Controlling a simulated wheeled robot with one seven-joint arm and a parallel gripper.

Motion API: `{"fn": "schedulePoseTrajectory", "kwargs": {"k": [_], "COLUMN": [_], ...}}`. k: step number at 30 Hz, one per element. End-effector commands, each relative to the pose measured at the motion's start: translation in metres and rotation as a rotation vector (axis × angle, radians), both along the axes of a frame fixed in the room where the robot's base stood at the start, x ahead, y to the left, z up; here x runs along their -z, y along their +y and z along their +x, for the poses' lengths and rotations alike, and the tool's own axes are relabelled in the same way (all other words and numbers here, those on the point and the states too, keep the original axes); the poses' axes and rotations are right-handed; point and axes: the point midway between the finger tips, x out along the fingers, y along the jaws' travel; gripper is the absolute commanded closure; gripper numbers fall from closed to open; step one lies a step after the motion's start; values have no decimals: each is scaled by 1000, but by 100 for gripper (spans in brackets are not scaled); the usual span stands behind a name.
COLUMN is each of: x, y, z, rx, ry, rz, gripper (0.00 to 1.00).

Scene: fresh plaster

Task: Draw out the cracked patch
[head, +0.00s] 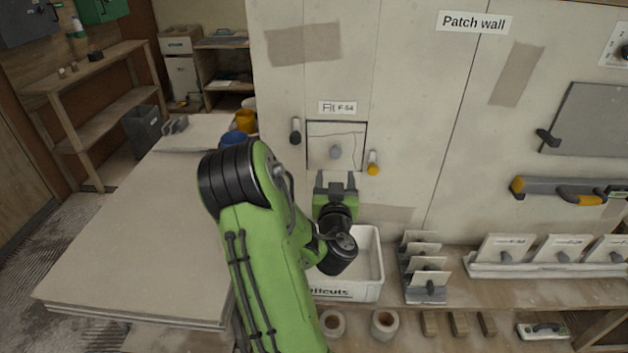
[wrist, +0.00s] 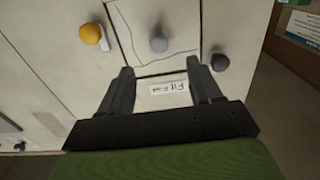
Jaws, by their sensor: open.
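The cracked patch (head: 320,158) is a pale square set in the wall under a label (head: 338,107) that seems to read "Fit F-54". A thin crack crosses it, and a grey knob (head: 336,151) stands at its middle. A dark turn-piece (head: 295,130) sits at its left edge and a yellow-ended one (head: 373,163) at its right edge. My gripper (head: 335,178) is open and empty, just below the patch in the head view. In the wrist view, the patch (wrist: 140,20) and knob (wrist: 158,43) appear inverted beyond the open fingers (wrist: 160,70).
A white offcuts tray (head: 371,290) stands on the bench below, partly hidden by my arm. Right of it are a rack of plates (head: 427,268) and several knobbed tiles (head: 505,248). A yellow-ended level (head: 570,188) hangs on the wall. A broad board-topped table (head: 140,220) lies left.

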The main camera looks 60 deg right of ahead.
Motion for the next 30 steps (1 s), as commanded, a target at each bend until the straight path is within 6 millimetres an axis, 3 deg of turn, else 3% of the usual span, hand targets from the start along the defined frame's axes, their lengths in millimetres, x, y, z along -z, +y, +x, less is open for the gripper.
{"fn": "schedulePoseTrajectory", "kwargs": {"k": [18,30], "x": [-8,-1], "y": [-81,-93], "z": [42,48], "rx": [0,0], "ry": [-1,-2], "rz": [0,1], "gripper": [36,36]}}
